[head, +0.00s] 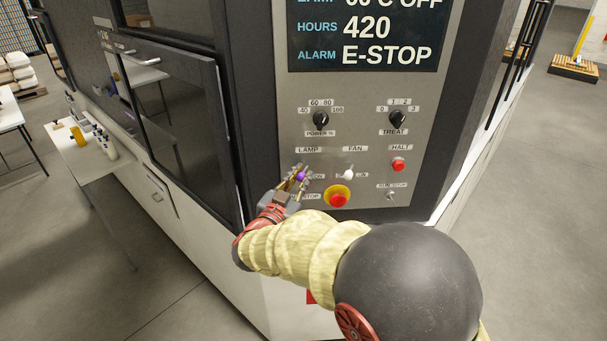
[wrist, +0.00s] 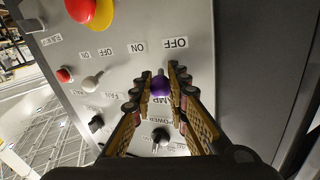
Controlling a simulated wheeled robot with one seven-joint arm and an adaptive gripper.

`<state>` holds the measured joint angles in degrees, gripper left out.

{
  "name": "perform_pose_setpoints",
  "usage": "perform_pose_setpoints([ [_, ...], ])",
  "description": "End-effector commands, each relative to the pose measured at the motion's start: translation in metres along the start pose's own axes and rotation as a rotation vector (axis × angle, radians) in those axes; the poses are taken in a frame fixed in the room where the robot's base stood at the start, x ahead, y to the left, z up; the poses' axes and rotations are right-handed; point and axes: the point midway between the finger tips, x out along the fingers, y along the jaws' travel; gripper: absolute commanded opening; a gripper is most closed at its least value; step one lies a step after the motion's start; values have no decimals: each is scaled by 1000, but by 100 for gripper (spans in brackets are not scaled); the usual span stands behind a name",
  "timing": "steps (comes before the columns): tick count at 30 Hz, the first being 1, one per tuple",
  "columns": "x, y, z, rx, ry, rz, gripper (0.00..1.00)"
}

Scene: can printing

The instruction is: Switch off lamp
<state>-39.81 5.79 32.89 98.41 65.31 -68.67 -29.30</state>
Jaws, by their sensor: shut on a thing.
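The lamp switch is a small toggle with a purple knob (head: 301,175) under the LAMP label (head: 307,150) on the grey control panel. My gripper (head: 292,182) reaches it from the lower left and is shut on the knob. In the wrist view the two fingers stand on either side of the purple knob (wrist: 161,87), with the OFF label (wrist: 176,43) and ON label (wrist: 138,47) just beyond. The fingers partly cover the LAMP label there and, in the head view, the switch's labels. I cannot tell which way the toggle leans.
Close right of the lamp switch are the white fan switch (head: 348,174) and the red emergency stop (head: 338,196) on its yellow ring. The red HALT button (head: 398,164), power knob (head: 320,120) and treat knob (head: 398,119) are also near. A display (head: 365,35) reads E-STOP for alarm.

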Motion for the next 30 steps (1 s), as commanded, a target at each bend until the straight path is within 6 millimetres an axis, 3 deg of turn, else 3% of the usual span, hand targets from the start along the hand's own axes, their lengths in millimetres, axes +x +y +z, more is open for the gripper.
perform_pose_setpoints([
  [17, 0, -2, -1, 3, 9, 34, 0],
  [18, 0, -2, -1, 3, 9, 34, 17],
  [27, 0, -2, -1, 2, 7, 34, 34],
  [30, 0, -2, 0, 2, 7, 34, 36],
])
